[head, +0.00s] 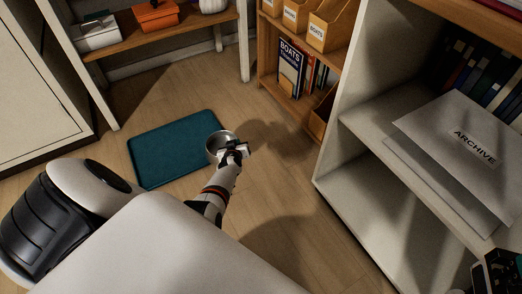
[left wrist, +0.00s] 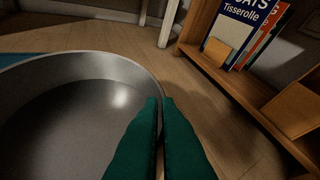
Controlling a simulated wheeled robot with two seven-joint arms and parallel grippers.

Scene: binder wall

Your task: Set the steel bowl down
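The steel bowl (head: 218,143) is a round, shiny grey bowl. In the head view it shows in front of the right edge of a teal mat (head: 172,150). My left gripper (head: 236,151) is at the bowl's right side. In the left wrist view the bowl (left wrist: 70,115) fills the left half, and the green fingertips (left wrist: 160,120) are close together at its rim, shut on it. The bowl looks upright and empty. The bowl's underside is hidden, and I cannot tell its height over the floor.
A wooden shelf (head: 288,100) with books and magazine files stands beyond the bowl. A white shelf unit (head: 345,185) with archive folders (head: 462,140) stands at the right. A bench (head: 160,38) with boxes is at the back. The mat and nearby wooden floor are clear.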

